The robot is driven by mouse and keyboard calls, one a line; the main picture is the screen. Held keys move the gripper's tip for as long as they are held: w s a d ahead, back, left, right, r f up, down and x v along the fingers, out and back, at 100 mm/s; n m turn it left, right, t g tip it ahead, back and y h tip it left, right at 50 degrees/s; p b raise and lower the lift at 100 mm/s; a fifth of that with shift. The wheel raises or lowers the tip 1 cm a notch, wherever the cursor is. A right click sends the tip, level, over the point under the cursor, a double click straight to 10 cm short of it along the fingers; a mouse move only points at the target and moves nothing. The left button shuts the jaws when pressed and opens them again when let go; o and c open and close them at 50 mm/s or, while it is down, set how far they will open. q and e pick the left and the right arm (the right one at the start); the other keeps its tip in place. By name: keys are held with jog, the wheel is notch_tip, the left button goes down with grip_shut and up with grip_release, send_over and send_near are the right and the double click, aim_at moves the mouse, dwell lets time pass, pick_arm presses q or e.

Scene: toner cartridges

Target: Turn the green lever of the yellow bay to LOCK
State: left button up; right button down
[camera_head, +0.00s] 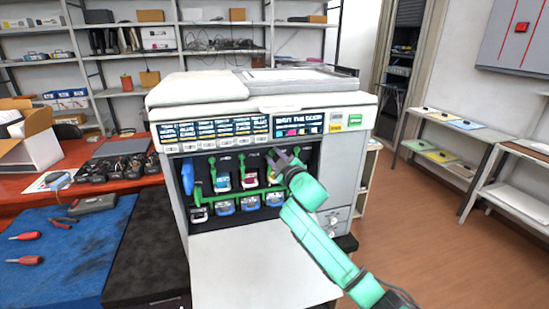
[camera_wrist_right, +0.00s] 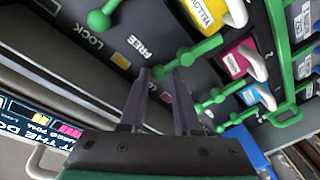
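The printer's open front shows a row of bays with green levers in the head view. The yellow cartridge (camera_wrist_right: 205,12) is at the top of the right wrist view. FREE is printed farther along. My right gripper (camera_head: 282,158) is at the upper right of the bays. Its fingers (camera_wrist_right: 160,74) are apart, with another green knob showing between them. I cannot tell whether they touch it. My left gripper is not in view.
A magenta cartridge (camera_wrist_right: 238,60) and its neighbours sit close beside the fingers, with more green levers. The printer's front flap (camera_head: 262,265) is folded down below the bays. The header panel (camera_head: 240,129) is just above. A red table (camera_head: 90,160) stands to the left.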

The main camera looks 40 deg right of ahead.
jog(key=shift+f, duration=0.25)
jog(key=shift+w+a+r+n+g+p, duration=0.1)
jog(key=shift+a+n+g+p, duration=0.05)
jog(key=shift+n+p, duration=0.4)
jog(key=shift+a+r+n+g+p, duration=0.1)
jog(key=shift+a+n+g+p, duration=0.05)
jog(key=shift+n+p, duration=0.4)
jog(key=shift+f+n, duration=0.25)
jog(key=shift+n, duration=0.05)
jog(key=shift+f, duration=0.15)
jog(key=c, duration=0.8)
grip_release()
jog(key=shift+o, duration=1.2)
jog(key=shift+d, duration=0.1)
jog(key=shift+r, duration=0.25)
